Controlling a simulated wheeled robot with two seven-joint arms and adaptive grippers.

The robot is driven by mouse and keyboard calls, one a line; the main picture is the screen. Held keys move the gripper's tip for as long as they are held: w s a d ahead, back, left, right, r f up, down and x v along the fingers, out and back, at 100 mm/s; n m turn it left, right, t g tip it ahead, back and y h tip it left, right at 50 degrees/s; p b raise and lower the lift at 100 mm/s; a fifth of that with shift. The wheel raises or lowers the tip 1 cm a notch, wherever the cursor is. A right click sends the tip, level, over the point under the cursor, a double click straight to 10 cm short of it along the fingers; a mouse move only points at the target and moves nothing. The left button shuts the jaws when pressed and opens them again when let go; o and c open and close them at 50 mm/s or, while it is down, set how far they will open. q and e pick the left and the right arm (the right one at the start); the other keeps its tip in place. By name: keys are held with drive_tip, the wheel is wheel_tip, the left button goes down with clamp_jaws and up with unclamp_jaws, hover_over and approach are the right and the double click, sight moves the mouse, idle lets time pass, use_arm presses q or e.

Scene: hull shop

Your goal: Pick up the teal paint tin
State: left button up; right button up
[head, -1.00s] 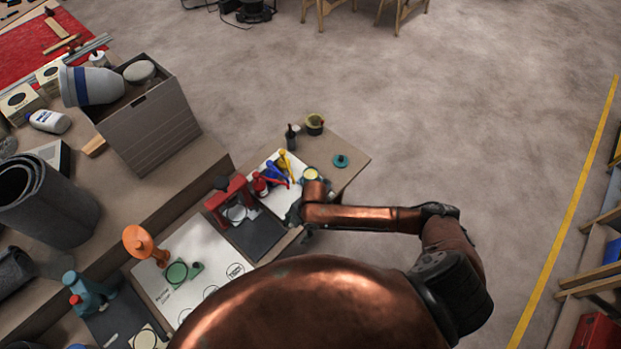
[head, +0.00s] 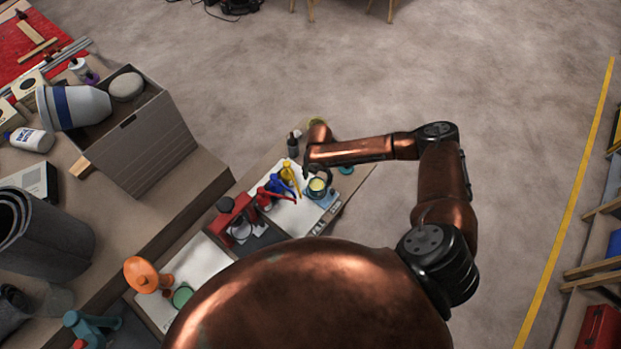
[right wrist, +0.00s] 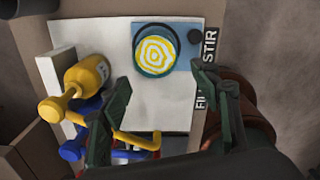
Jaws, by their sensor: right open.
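A round tin (head: 318,185) with a dark teal wall and a yellow-and-white swirled top stands upright on a blue square at the far end of the work strip. In the right wrist view the tin (right wrist: 156,51) stands beyond my fingertips, not between them. My right gripper (right wrist: 161,84) is open and empty, its two fingers spread over the white sheet. In the head view my right gripper (head: 311,168) is beside the tin, partly hidden by its own arm. My left gripper is not in view.
Yellow (head: 289,177), blue (head: 277,185) and red (head: 264,198) bottles stand close to the tin. A red device (head: 232,218) is nearer. A grey box (head: 140,140) stands left.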

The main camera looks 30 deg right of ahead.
sight(317, 184)
drive_tip(key=f, duration=0.3)
drive_tip(key=w+f, duration=0.1)
drive_tip(key=f, duration=0.1)
drive_tip(key=shift+d, duration=0.25)
wheel_tip(317, 184, down, 2)
drive_tip(key=shift+f, duration=0.35)
drive_tip(key=shift+c, duration=0.2)
drive_tip(key=c, duration=1)
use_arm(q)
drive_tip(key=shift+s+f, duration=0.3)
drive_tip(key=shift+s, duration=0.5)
use_arm(e)
drive_tip(key=shift+c, duration=0.6)
